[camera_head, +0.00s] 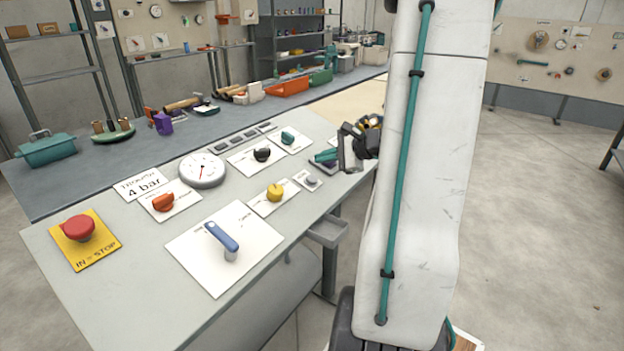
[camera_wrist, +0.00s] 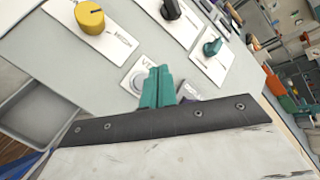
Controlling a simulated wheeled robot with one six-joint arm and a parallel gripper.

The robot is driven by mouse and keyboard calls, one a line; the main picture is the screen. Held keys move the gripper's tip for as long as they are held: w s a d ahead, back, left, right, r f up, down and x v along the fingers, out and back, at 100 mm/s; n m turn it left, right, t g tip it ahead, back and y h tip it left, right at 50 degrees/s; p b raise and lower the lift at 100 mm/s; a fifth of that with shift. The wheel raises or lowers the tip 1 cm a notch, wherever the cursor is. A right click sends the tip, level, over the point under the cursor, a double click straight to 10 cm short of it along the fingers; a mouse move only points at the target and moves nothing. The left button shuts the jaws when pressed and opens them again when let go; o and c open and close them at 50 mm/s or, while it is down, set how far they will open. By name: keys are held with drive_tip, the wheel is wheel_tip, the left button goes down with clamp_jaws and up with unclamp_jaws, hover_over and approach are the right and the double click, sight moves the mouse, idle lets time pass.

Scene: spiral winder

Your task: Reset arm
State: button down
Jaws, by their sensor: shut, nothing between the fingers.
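My arm crosses the right half of the head view. My gripper (camera_head: 326,156) is over the right end of the grey control panel (camera_head: 120,290), and its teal fingers are shut with nothing between them. In the wrist view the closed fingers (camera_wrist: 157,86) are next to a small round grey button on a white plate, partly covering it. I cannot tell whether they touch it. The small button (camera_head: 311,180) shows in the head view, left of and below the fingers. A yellow knob (camera_head: 275,193), a black knob (camera_head: 262,154) and a teal knob (camera_head: 288,136) are nearby.
The panel also holds a blue lever (camera_head: 222,237), an orange knob (camera_head: 163,202), a round gauge (camera_head: 202,169) and a red stop button (camera_head: 79,228). A grey tray (camera_head: 327,231) hangs at the front edge. A bench with tools stands behind. Open floor is at right.

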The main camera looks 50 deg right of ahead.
drive_tip(key=shift+s+r, duration=0.15)
drive_tip(key=shift+r, duration=0.2)
idle(0.4)
drive_tip(key=s+a+n+g+y, duration=0.2)
drive_tip(key=s+a+n+g, duration=0.25)
drive_tip(key=a, duration=0.55)
drive_tip(key=s+a+n+g+y, duration=0.1)
drive_tip(key=s+a+n+g, duration=0.2)
drive_tip(key=a+n+g, duration=0.5)
drive_tip(key=s+a+r+n+h, duration=0.3)
drive_tip(key=s+a+n, duration=0.2)
drive_tip(key=a, duration=0.3)
drive_tip(key=s+a+r+n+t+h, duration=0.1)
drive_tip(key=s+a+r+n+h, duration=0.2)
drive_tip(key=a, duration=0.6)
drive_tip(key=s+r+n, duration=0.1)
drive_tip(key=s+n, duration=0.1)
drive_tip(key=n, duration=0.1)
drive_tip(key=shift+s+t, duration=0.1)
drive_tip(key=shift+t, duration=0.15)
